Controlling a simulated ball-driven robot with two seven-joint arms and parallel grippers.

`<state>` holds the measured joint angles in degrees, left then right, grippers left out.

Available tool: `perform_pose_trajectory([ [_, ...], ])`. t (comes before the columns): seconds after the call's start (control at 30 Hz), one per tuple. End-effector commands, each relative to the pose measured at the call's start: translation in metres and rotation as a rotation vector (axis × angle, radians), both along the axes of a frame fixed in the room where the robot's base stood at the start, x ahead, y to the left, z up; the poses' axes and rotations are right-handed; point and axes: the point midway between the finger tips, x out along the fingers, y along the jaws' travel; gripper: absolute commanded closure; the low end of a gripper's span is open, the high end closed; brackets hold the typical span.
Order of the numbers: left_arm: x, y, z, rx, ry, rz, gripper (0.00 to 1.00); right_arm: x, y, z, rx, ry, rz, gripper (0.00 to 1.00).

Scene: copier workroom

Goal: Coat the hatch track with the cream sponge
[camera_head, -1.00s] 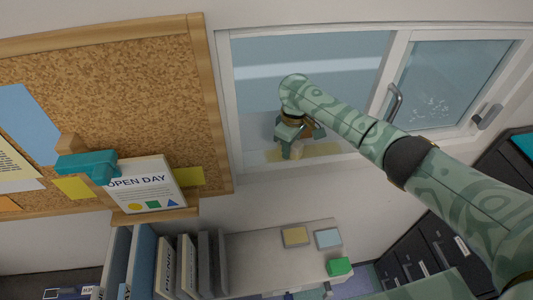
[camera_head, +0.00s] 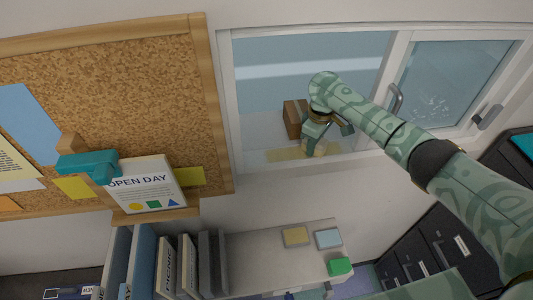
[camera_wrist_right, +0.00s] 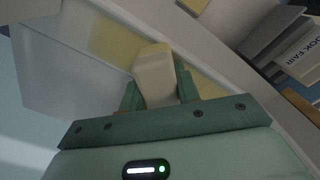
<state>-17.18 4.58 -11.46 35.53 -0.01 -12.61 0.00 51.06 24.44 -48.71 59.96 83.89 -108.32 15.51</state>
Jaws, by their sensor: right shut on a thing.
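My right gripper (camera_head: 322,140) is at the sliding window, shut on the cream sponge (camera_wrist_right: 155,75). In the head view the sponge is small and partly hidden between the fingers, low over the hatch track (camera_head: 250,160) along the bottom of the window frame. A pale yellow strip (camera_head: 285,154) shows on the track to the left of the gripper. In the right wrist view the sponge's outer end points at the track, with yellow (camera_wrist_right: 113,40) on both sides of it. I cannot tell whether the sponge touches the track. My left gripper is out of view.
A brown box (camera_head: 292,118) shows behind the window opening, left of the gripper. A corkboard (camera_head: 110,90) with an "Open Day" sign (camera_head: 150,190) is to the left.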

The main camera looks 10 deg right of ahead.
Motion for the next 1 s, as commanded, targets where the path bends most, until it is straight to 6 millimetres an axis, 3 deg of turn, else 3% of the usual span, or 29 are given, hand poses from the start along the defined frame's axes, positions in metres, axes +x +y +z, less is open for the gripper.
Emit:
perform_pose_trajectory([
  [0.17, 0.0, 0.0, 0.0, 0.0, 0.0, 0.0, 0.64, -0.001, -0.009, -0.001, -0.001, 0.001, -0.004, 0.86],
  [0.5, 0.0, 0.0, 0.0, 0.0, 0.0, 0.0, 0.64, -0.004, -0.064, -0.001, -0.001, 0.001, -0.002, 0.86],
  [1.0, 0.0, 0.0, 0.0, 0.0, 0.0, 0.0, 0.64, -0.004, -0.068, 0.004, 0.001, 0.0, -0.001, 0.86],
])
